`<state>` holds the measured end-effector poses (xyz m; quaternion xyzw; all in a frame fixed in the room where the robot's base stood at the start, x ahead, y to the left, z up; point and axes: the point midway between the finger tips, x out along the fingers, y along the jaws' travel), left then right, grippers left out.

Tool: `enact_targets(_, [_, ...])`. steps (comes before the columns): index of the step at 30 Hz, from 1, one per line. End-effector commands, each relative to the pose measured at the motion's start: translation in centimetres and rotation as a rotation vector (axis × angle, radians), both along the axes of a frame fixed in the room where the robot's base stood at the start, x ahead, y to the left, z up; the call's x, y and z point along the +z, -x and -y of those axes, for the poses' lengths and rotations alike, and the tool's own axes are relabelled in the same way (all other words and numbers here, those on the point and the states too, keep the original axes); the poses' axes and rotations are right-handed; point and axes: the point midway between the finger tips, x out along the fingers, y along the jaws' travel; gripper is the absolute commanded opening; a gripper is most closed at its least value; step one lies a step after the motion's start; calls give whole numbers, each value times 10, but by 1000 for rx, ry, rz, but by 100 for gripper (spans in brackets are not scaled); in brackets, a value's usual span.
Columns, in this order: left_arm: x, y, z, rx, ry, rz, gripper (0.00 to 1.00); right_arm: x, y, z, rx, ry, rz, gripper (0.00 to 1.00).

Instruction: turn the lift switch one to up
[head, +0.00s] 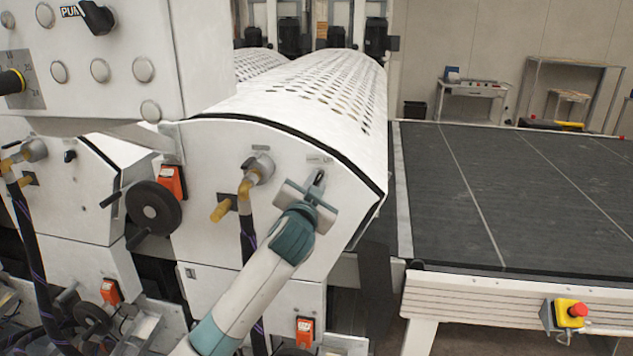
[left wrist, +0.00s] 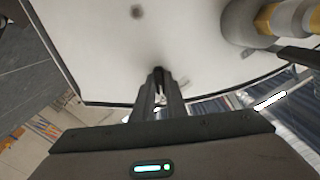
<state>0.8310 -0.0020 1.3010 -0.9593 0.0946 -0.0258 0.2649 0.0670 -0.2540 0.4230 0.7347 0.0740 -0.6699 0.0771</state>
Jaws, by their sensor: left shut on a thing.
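The white end panel (head: 225,150) of the roller coater carries the switch. A small dark knob, which I take to be lift switch one (head: 319,177), shows at my left gripper (head: 312,188). The gripper is shut on it, against the panel's right part. In the left wrist view the two dark fingers (left wrist: 157,85) come together at the white panel (left wrist: 190,45), and they hide most of the switch. Its pointing direction cannot be told. A small label (head: 320,159) sits just above it. My right gripper is not in view.
A brass pipe fitting (head: 258,166) with a black hose and a black handwheel (head: 153,207) stand left of the gripper. A control box (head: 95,60) overhangs at upper left. A dark conveyor bed (head: 500,190) with a red emergency button (head: 577,310) lies to the right.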

Motion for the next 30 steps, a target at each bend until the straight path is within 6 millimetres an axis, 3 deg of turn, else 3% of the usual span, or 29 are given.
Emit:
enact_targets(6, [0, 0, 0, 0, -2, 2, 0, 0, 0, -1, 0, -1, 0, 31])
enact_targets(7, [0, 0, 0, 0, -2, 2, 16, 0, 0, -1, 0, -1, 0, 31])
enact_targets(9, [0, 0, 0, 0, -2, 2, 30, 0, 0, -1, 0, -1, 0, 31])
enact_targets(22, [-1, 3, -1, 0, 0, 0, 30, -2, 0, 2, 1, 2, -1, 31])
enact_targets(30, [-2, 24, -5, -1, 2, 3, 30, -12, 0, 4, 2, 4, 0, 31])
